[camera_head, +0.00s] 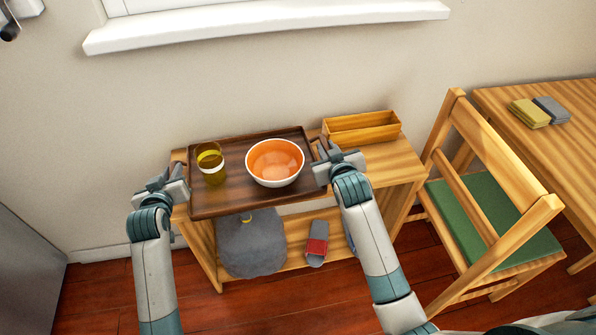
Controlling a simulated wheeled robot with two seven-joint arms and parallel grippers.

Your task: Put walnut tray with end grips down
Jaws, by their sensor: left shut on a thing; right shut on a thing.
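The dark walnut tray (228,197) is at the left part of a light wooden side table, over its top. My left gripper (169,180) is shut on the tray's left end grip. My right gripper (324,157) is shut on the right end grip. The tray looks level and its front edge overhangs the table front. I cannot tell whether its underside touches the table top.
The side table (396,164) also bears an empty wooden box (361,128) at the back right. Its lower shelf holds a grey cloth-like item (251,246) and a red and grey item (317,244). A chair with a green seat (487,212) stands close at the right.

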